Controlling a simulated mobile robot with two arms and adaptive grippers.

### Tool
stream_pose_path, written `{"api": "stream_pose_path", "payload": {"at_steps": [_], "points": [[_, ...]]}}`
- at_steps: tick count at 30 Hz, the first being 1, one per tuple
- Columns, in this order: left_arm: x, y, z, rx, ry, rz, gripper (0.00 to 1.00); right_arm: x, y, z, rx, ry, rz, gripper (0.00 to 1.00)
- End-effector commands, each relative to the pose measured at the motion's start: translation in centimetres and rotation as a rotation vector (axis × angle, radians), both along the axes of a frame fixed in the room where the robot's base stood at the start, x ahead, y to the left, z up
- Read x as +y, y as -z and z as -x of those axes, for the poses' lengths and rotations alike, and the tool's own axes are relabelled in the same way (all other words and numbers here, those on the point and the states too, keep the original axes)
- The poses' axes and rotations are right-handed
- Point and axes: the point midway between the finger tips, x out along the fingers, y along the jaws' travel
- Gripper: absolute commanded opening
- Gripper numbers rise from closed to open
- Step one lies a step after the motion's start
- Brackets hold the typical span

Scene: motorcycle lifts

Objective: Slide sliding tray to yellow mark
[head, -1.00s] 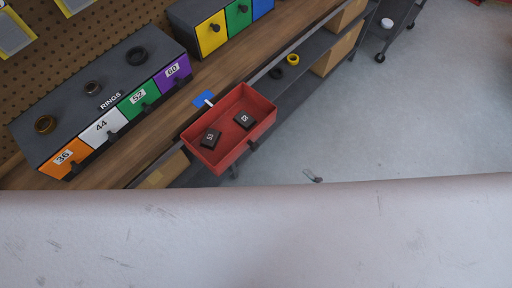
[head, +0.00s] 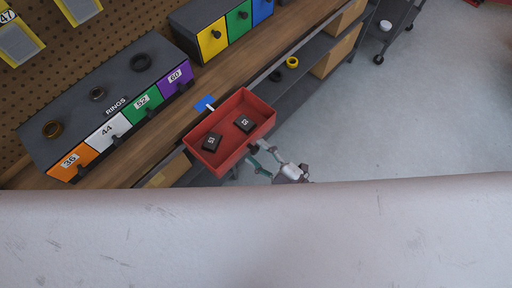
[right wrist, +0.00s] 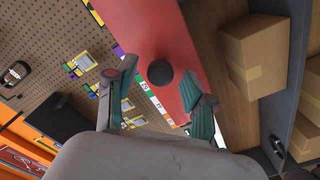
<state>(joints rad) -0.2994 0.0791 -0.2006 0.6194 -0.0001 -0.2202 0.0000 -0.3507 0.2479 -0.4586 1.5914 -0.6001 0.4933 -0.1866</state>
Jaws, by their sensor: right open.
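The sliding tray (head: 222,158) is a red open box at the front edge of the wooden bench in the head view. It holds two black blocks (head: 244,124). A dark round knob (right wrist: 160,73) on its front wall shows in the right wrist view. My right gripper (head: 262,157) is open at the tray's front in the head view. In the right wrist view its two fingers (right wrist: 165,88) lie on either side of the knob, with gaps visible. A blue mark (head: 204,103) lies on the bench behind the tray, beside a small white strip. I cannot make out a yellow mark. My left gripper is out of view.
A grey drawer unit (head: 75,115) labelled RINGS stands on the bench at left, with rings on top. Another unit with yellow, green and blue drawers (head: 212,38) stands farther back. Cardboard boxes (head: 334,54) sit on the lower shelf.

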Motion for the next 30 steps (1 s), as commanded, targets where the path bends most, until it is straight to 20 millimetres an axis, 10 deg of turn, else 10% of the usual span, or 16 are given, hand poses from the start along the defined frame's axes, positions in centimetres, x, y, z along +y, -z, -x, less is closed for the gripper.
{"api": "stream_pose_path", "payload": {"at_steps": [13, 23, 30], "points": [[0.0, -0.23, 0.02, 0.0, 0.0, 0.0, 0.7, 0.9, 0.01, -0.89, 0.001, 0.0, -0.001, 0.53], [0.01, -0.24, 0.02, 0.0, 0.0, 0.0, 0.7, 0.88, 0.01, -0.88, 0.0, 0.0, 0.0, 0.0], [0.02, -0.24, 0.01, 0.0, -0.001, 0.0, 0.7, 0.87, 0.03, -0.87, 0.0, 0.0, 0.0, 0.0]]}}
